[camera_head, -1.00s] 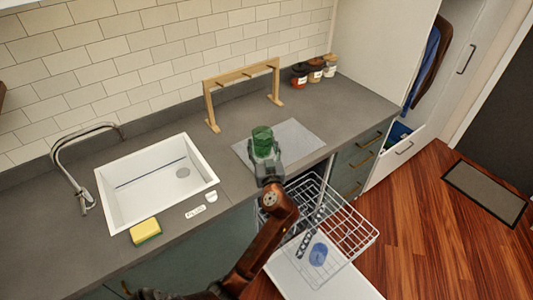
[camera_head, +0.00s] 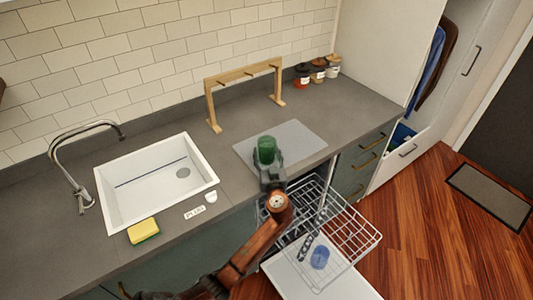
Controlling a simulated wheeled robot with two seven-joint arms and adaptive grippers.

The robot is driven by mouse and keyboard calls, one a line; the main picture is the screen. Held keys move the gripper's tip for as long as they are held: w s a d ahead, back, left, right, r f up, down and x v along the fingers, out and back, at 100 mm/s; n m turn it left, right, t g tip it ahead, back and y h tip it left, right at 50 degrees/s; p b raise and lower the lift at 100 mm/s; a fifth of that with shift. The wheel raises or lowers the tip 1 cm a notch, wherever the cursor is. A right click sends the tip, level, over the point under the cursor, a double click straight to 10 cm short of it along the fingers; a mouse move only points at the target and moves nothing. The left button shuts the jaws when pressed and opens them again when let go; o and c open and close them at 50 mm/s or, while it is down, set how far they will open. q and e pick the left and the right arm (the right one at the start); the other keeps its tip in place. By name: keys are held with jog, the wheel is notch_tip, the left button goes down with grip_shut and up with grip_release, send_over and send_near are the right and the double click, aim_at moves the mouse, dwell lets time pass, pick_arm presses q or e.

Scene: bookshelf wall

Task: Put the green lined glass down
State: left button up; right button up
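The green lined glass (camera_head: 266,148) is upright over the grey mat (camera_head: 304,137) on the counter. My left gripper (camera_head: 268,161) reaches in from the front and is shut on the glass around its lower part. The gripper hides the glass's base, so I cannot tell whether it touches the mat. My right gripper is not in view.
A wooden rack (camera_head: 243,74) stands behind the mat, with several jars (camera_head: 318,71) at the back right. The sink (camera_head: 157,180) and sponge (camera_head: 143,230) are left. An open dishwasher rack (camera_head: 350,237) with a blue glass (camera_head: 319,257) lies below. The mat's right side is clear.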

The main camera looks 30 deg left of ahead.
pick_arm(q)
jog(key=shift+f, duration=0.1)
jog(key=shift+f, duration=0.1)
jog(key=o, duration=1.5)
jog(key=shift+c, duration=0.2)
jog(key=shift+r, duration=0.35)
jog(key=v, duration=1.2)
jog(key=shift+f, duration=0.15)
